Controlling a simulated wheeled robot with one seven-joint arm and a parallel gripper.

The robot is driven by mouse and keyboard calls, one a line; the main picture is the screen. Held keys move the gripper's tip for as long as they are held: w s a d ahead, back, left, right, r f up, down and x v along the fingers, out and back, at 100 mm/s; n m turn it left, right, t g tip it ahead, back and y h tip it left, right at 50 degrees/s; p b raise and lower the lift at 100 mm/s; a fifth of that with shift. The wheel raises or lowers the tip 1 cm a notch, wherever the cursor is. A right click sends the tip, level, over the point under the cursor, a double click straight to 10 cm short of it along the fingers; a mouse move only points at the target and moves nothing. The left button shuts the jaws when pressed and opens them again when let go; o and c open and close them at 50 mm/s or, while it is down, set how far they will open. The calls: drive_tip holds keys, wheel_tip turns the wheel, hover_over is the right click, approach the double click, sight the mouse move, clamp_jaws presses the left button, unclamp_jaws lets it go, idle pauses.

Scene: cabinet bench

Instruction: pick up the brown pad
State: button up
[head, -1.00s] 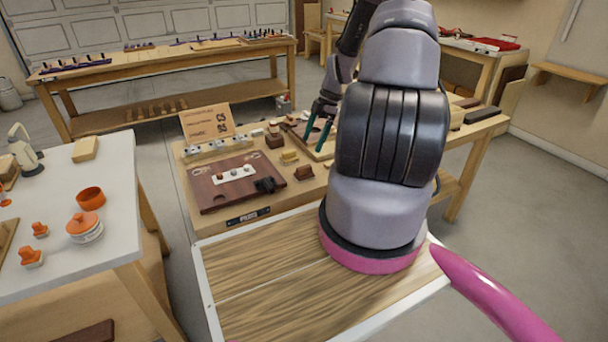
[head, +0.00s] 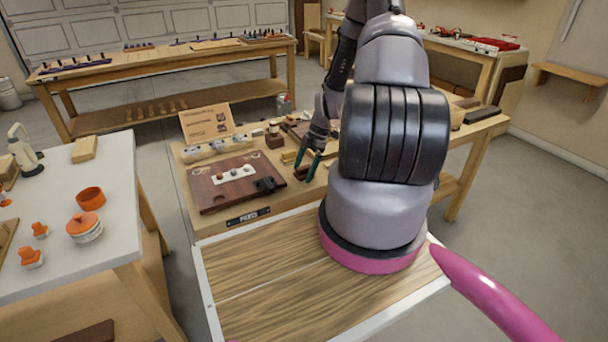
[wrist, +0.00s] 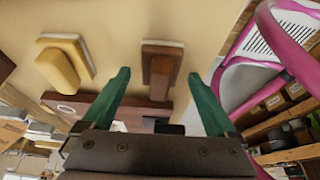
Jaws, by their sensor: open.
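The brown pad (wrist: 162,70) shows in the wrist view as a small dark brown block with a pale layer along one edge. It appears between the two green fingers of my gripper (wrist: 158,76), which are open with a gap on either side of it. In the head view my gripper (head: 306,167) is low over the bench beside the dark board, and the fingers mostly hide the brown pad. I cannot tell how far the fingertips are above the bench surface.
A yellow pad (wrist: 60,68) lies left of the brown pad in the wrist view. A dark red-brown board (head: 215,192) with a white strip and a black piece lies to the left. A cardboard sign (head: 208,122) stands behind. A white table (head: 120,220) is at the left.

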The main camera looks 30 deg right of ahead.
sight(304, 167)
drive_tip(key=shift+c, duration=0.3)
clamp_jaws()
wheel_tip(304, 167, up, 10)
drive_tip(key=shift+r, duration=0.1)
drive_tip(key=c, duration=0.6)
unclamp_jaws()
clamp_jaws()
